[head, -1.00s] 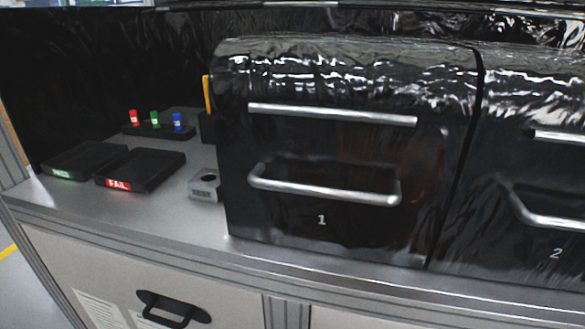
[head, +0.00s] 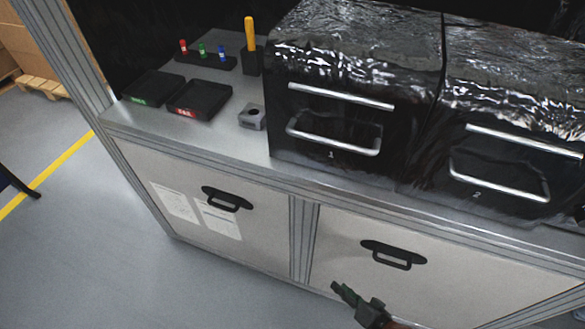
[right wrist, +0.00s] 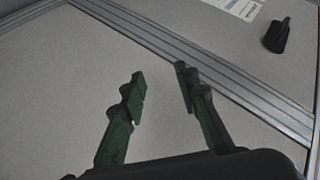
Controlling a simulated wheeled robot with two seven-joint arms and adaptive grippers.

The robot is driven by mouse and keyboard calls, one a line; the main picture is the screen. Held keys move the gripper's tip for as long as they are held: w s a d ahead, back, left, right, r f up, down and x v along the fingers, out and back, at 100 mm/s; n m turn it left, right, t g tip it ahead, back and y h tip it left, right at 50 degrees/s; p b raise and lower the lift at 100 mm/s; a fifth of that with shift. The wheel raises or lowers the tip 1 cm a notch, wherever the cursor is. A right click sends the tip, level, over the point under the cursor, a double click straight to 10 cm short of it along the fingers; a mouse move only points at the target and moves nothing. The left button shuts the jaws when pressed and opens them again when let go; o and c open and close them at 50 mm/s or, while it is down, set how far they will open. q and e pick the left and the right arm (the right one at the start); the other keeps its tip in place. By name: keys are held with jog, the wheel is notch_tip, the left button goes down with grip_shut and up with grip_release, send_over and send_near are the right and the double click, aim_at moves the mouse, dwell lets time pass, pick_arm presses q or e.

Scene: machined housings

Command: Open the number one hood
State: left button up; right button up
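The number one hood (head: 350,65) is a black glossy box on the bench, marked "1". It looks closed. It has a straight silver bar (head: 340,95) above and a bent silver handle (head: 333,142) below. My right gripper (head: 342,292) shows at the bottom of the head view, below the bench top and in front of the cabinet, well apart from the hood. In the right wrist view its two green-padded fingers (right wrist: 160,82) are spread with nothing between them. My left gripper is not in view.
A second hood (head: 515,120), marked "2", stands to the right. A machined housing (head: 252,117), trays such as the FAIL tray (head: 200,99), and a yellow-handled tool (head: 250,35) are on the left of the bench. Cabinet handles (head: 393,255) stick out below.

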jog(key=w+a+r+m+t+y+p, duration=0.15)
jog(key=w+r+p, duration=0.25)
jog(key=r+p, duration=0.75)
jog(key=w+a+r+y+p, duration=0.25)
jog(key=r+p, duration=0.25)
jog(key=r, duration=1.4)
jog(key=m+y+p, duration=0.2)
jog(key=y+p, duration=0.1)
jog(key=p, duration=1)
send_near(322, 140)
jog(key=w+a+f, duration=0.1)
jog(key=w+a, duration=0.1)
jog(key=shift+w+a+r+t, duration=0.1)
jog(key=shift+w+a+t, duration=0.1)
jog(key=shift+t, duration=0.25)
jog(key=p+x, duration=0.2)
jog(key=x, duration=0.5)
jog(key=shift+p, duration=0.3)
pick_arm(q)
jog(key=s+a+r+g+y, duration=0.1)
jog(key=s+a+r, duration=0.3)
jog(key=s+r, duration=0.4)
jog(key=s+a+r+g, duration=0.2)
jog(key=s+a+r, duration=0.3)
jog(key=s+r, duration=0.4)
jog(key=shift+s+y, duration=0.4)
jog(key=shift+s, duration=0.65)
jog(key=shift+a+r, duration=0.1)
pick_arm(e)
jog(key=shift+c, duration=0.6)
